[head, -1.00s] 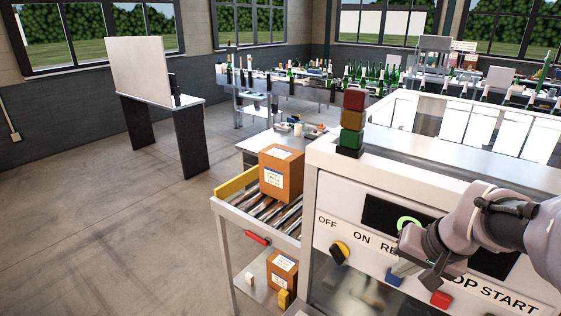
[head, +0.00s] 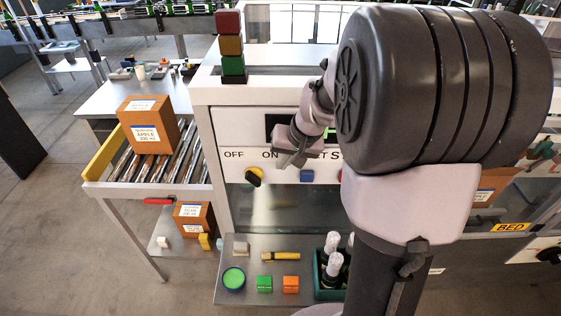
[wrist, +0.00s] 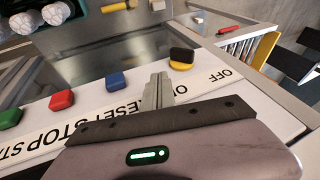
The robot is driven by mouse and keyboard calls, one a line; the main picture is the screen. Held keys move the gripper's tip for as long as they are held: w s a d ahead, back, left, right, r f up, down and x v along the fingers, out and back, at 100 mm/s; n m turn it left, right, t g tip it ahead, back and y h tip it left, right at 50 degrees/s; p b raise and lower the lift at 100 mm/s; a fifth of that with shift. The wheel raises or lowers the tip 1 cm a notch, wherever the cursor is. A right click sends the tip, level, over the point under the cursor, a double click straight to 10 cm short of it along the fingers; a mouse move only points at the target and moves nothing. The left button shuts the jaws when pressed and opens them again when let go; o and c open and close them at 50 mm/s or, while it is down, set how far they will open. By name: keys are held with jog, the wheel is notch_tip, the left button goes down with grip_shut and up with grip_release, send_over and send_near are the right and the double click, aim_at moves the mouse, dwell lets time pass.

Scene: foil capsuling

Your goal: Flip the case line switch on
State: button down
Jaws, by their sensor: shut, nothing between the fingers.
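The case line switch is a black and yellow knob (head: 254,176) on the white front panel, below and between the OFF and ON labels. In the wrist view the knob (wrist: 181,57) is just beyond my fingertips and slightly right. I cannot tell for certain which label it points to. My gripper (head: 279,163) is beside the knob on its right in the head view, near the ON label. In the wrist view my gripper (wrist: 159,82) is shut and empty. It appears apart from the knob.
Blue (wrist: 115,81), red (wrist: 61,100) and green (wrist: 9,119) buttons line the panel beside the knob. A roller conveyor (head: 178,165) carrying a cardboard box (head: 150,125) stands left. A stack light (head: 231,45) rises above the machine. A shelf below holds small items.

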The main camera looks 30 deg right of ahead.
aim_at(253, 178)
jog(key=w+a+f, duration=0.3)
jog(key=w+f, duration=0.1)
jog(key=f, duration=0.4)
jog(key=shift+w+b, duration=0.15)
jog(key=shift+b, duration=0.15)
jog(key=b, duration=0.3)
jog(key=shift+f+y, duration=0.25)
jog(key=shift+y, duration=0.05)
jog(key=t+b, duration=0.1)
jog(key=b, duration=0.3)
jog(key=shift+d+f+y, duration=0.15)
jog(key=shift+f+y, duration=0.05)
jog(key=shift+y, duration=0.2)
